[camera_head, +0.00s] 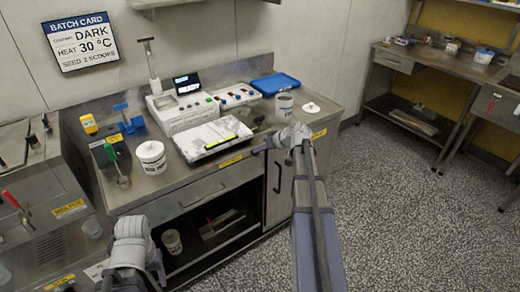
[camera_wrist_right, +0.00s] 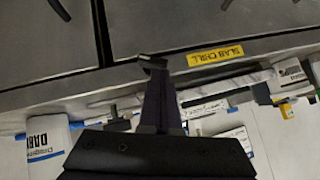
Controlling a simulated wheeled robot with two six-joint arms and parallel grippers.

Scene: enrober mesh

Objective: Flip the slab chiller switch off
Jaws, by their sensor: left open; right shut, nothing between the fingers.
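A yellow label reading SLAB CHILL (camera_wrist_right: 215,56) is on the steel counter's front edge in the right wrist view. In the head view a yellow label (camera_head: 230,160) is on that edge, too small to read. I cannot make out the switch lever; it may be hidden by my gripper. My right gripper (camera_head: 258,150) is shut and empty, its tip at the counter's front edge, right of that label. In the right wrist view its fingertips (camera_wrist_right: 152,62) are left of the label; I cannot tell whether they touch anything. My left gripper (camera_head: 157,268) is low at the lower left, open, fingers mostly hidden.
On the counter are a white tray (camera_head: 193,147) with a green-yellow bar, a white tub (camera_head: 151,156), a grey can (camera_head: 284,106) and a white machine (camera_head: 183,107). A machine with a red-handled lever (camera_head: 12,199) stands at left. Speckled floor (camera_head: 400,215) is clear at right.

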